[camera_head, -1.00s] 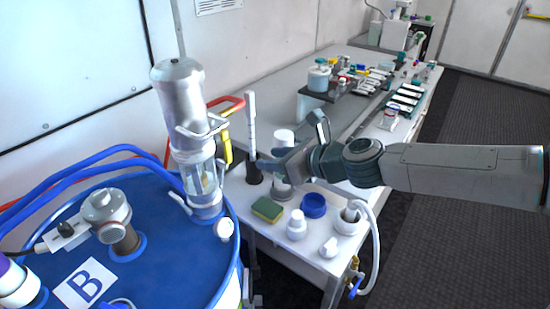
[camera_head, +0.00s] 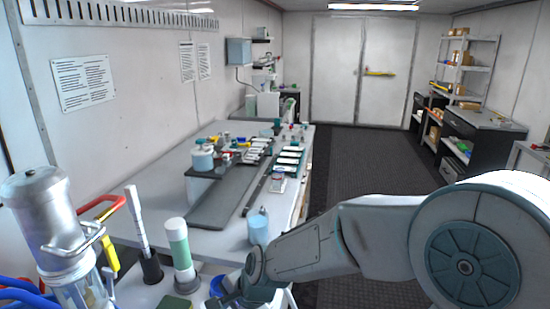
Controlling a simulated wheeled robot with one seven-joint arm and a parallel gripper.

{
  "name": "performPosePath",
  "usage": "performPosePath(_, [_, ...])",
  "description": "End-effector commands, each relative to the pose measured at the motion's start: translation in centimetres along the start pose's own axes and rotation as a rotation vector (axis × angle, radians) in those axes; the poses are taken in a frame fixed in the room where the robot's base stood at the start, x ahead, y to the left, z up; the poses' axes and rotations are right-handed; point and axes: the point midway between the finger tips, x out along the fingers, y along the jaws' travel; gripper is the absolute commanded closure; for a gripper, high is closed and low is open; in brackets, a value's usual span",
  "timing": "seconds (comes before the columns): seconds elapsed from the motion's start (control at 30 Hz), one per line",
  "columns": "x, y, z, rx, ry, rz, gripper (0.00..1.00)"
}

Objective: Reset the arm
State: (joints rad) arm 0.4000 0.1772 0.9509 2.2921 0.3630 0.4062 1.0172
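My arm (camera_head: 330,240) reaches in from the right, with its large round joint close to the camera. My gripper (camera_head: 228,294) is at the bottom edge, low over the near end of the white bench. Its fingers are small, dark and partly cut off, so I cannot tell whether they are open or shut. A white and green cylinder (camera_head: 180,250) stands upright to its left, apart from it. Something blue (camera_head: 217,286) shows right beside the gripper.
The metal and glass unit (camera_head: 50,220) stands at left. A white wand in a black holder (camera_head: 146,240) and a light-blue container (camera_head: 258,228) are near the arm. The bench (camera_head: 225,238) holds several small items farther back. The dark floor (camera_head: 365,160) is open. Shelves (camera_head: 465,80) stand at right.

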Motion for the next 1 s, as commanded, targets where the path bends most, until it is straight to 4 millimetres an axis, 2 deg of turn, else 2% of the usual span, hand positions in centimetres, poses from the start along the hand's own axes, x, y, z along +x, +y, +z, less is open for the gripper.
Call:
performPosePath(0.1, [-2.7, 2.9, -2.7, -0.187, 0.116, 0.081, 0.61])
performPosePath(0.3, [-8.7, 7.5, -6.0, -0.452, 0.244, 0.21, 0.61])
performPosePath(0.5, [-15.3, 12.4, -7.3, -0.667, 0.304, 0.304, 0.61])
performPosePath(0.6, [-17.7, 14.7, -7.4, -0.752, 0.309, 0.331, 0.61])
performPosePath(0.8, [-20.2, 17.7, -7.2, -0.851, 0.298, 0.349, 0.61])
performPosePath(1.0, [-20.5, 18.3, -7.2, -0.871, 0.293, 0.353, 0.61])
